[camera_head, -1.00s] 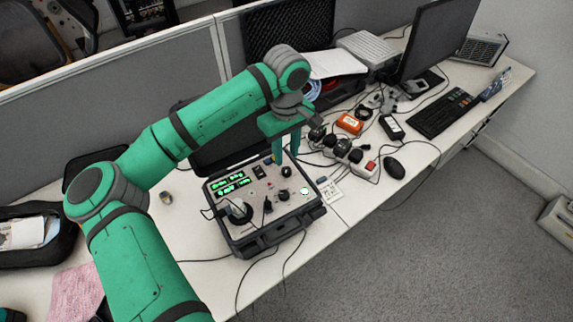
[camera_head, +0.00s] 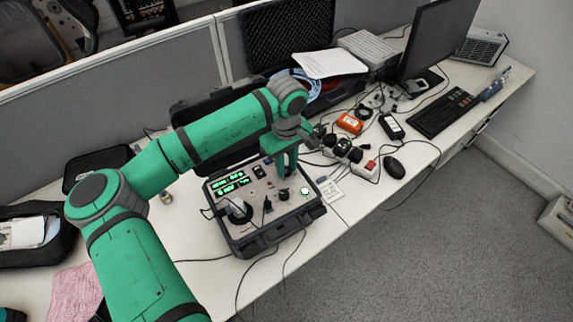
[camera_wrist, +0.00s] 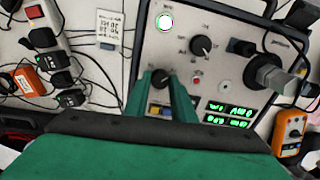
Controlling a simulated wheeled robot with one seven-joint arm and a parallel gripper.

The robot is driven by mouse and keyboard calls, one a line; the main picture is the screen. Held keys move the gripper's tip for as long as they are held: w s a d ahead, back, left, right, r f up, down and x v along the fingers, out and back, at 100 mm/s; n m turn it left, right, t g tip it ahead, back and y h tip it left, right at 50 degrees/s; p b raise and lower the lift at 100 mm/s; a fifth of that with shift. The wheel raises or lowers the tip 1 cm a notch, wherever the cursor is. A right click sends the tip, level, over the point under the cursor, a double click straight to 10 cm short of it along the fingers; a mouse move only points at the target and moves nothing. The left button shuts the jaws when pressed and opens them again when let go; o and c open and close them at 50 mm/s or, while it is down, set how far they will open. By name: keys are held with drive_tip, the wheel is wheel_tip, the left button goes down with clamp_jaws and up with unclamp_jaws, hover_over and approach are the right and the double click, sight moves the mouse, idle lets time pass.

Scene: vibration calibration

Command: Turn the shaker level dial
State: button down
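The control panel (camera_head: 253,217) lies in a dark open case; it also shows in the wrist view (camera_wrist: 222,75). A dark dial (camera_wrist: 160,79) on the panel sits between the two green fingertips of my gripper (camera_wrist: 163,84) in the wrist view. In the head view my gripper (camera_head: 286,166) points down over the far right part of the panel and hides that dial. The fingers stand apart around the dial; I cannot tell whether they press on it. Another black dial (camera_head: 284,194) is nearer the front edge, beside the fingers in the wrist view (camera_wrist: 202,46). Dial labels are too small to read.
Green displays (camera_wrist: 230,114) and a red button (camera_wrist: 197,81) are near the fingers. A round shaker part (camera_wrist: 267,72) with a cable stands on the panel. A power strip (camera_head: 365,168) with plugs, an orange device (camera_head: 350,123) and a mouse (camera_head: 394,168) lie right of the case.

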drive_tip(key=c, duration=2.5)
unclamp_jaws()
drive_tip(key=shift+m, duration=0.3)
drive_tip(key=shift+c, duration=0.2)
drive_tip(key=m, duration=1.2)
drive_tip(key=shift+m, duration=0.4)
drive_tip(key=m, duration=0.3)
drive_tip(key=shift+m, duration=0.3)
drive_tip(key=m, duration=0.3)
drive_tip(key=shift+m, duration=0.3)
drive_tip(key=m, duration=0.6)
drive_tip(key=o, duration=0.8)
